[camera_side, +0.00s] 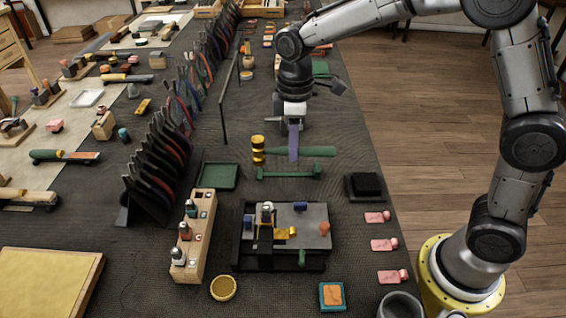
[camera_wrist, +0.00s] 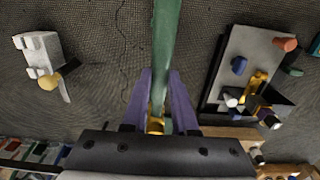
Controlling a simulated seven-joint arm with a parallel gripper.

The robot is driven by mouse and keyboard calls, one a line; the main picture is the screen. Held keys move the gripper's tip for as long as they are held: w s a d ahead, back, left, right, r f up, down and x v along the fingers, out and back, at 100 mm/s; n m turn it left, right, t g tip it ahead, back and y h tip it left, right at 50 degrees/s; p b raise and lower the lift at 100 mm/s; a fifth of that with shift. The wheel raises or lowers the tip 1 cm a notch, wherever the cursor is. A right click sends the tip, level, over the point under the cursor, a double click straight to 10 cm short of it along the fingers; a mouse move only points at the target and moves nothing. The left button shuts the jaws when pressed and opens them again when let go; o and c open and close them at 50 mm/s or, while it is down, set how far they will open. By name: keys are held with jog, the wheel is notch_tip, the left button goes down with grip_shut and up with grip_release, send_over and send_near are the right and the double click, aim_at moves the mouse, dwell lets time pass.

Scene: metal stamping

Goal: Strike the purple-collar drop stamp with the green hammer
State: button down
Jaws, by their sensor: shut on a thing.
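The green hammer has a green handle (camera_side: 316,151) and a brass head (camera_side: 258,150). My gripper (camera_side: 293,150) has purple fingers and is shut on the handle, with the head to its left in the side view. In the wrist view the green handle (camera_wrist: 166,45) runs between the fingers (camera_wrist: 160,85); the brass head is mostly hidden by my gripper. A drop stamp (camera_side: 267,213) stands upright in a dark fixture (camera_side: 279,262), and it also shows in the wrist view (camera_wrist: 264,113). Its collar colour is hard to make out.
A green bar-shaped stand (camera_side: 290,173) lies just nearer than the hammer. A wooden block (camera_side: 196,250) left of the fixture holds several stamps. A green tray (camera_side: 219,176), a dark block (camera_side: 367,187) and red pieces (camera_side: 384,244) lie around. A dark tool rack (camera_side: 155,175) stands left.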

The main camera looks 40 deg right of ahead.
jog(key=shift+r, duration=1.9)
jog(key=c, duration=1.4)
grip_release()
grip_shut()
